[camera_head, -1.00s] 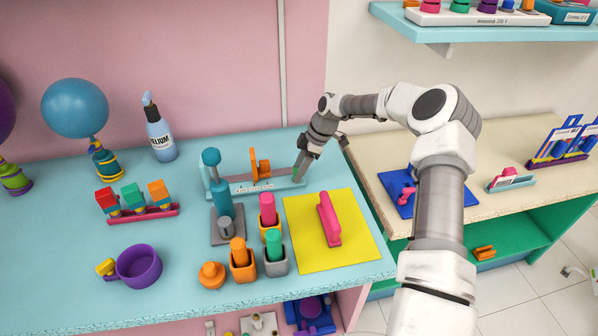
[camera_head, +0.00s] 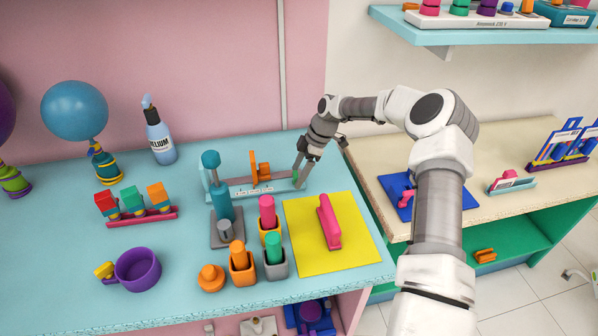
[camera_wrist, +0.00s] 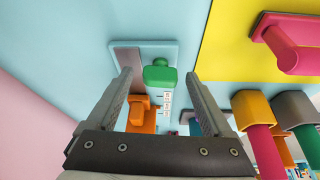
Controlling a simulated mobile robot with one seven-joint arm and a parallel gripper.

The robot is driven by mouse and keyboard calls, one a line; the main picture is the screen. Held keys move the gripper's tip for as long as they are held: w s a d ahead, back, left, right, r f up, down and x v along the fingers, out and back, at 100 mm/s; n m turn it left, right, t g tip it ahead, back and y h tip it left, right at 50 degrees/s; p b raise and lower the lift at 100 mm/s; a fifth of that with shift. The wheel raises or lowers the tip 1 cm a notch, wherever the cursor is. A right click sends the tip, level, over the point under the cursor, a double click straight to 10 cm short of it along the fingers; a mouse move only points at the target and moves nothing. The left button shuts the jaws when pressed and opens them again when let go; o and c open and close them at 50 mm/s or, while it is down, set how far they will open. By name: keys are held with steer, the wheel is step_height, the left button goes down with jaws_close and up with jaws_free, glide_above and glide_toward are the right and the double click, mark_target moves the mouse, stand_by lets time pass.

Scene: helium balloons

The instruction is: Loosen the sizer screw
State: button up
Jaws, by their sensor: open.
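The sizer (camera_head: 237,193) is a low teal bar with a printed scale, lying along the back of the blue table. An orange slider (camera_head: 260,170) stands on it, and it also shows in the wrist view (camera_wrist: 139,114). A green screw knob (camera_wrist: 160,75) sits at the sizer's end closest to my gripper; in the head view only a bit of green shows between my fingers. My gripper (camera_head: 301,182) points down at that end with its fingers apart. In the wrist view the knob lies between the two open fingers (camera_wrist: 160,78), with gaps on both sides.
A yellow mat (camera_head: 355,248) with a pink-handled block (camera_head: 329,222) lies in front of my gripper. A teal pump post (camera_head: 219,190) and several coloured holders stand left of it. A helium bottle (camera_head: 159,134) stands farther left. The wall is close behind.

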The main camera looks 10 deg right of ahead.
steer(key=v, duration=1.7)
steer(key=shift+r+b, duration=0.15)
steer(key=shift+b, duration=0.15)
steer(key=s+a+r+m+h, duration=0.2)
steer(key=s+a+r, duration=0.15)
steer(key=s, duration=0.25)
steer(key=s+a+r+m+t+h, duration=0.1)
steer(key=s+a+r+m, duration=0.2)
steer(key=s+r, duration=0.25)
steer(key=s+a+r+m+h, duration=0.2)
steer(key=s+a+r, duration=0.15)
steer(key=s, duration=0.25)
steer(key=s+d+m+t, duration=0.1)
steer(key=s+m, duration=0.4)
steer(key=s, duration=0.5)
steer(key=s+d+m+t, duration=0.1)
steer(key=s+m+t, duration=0.2)
steer(key=s, duration=0.7)
steer(key=shift+d+f+m+y, duration=0.3)
steer(key=shift+d+f+m, duration=0.05)
steer(key=shift+m, duration=0.55)
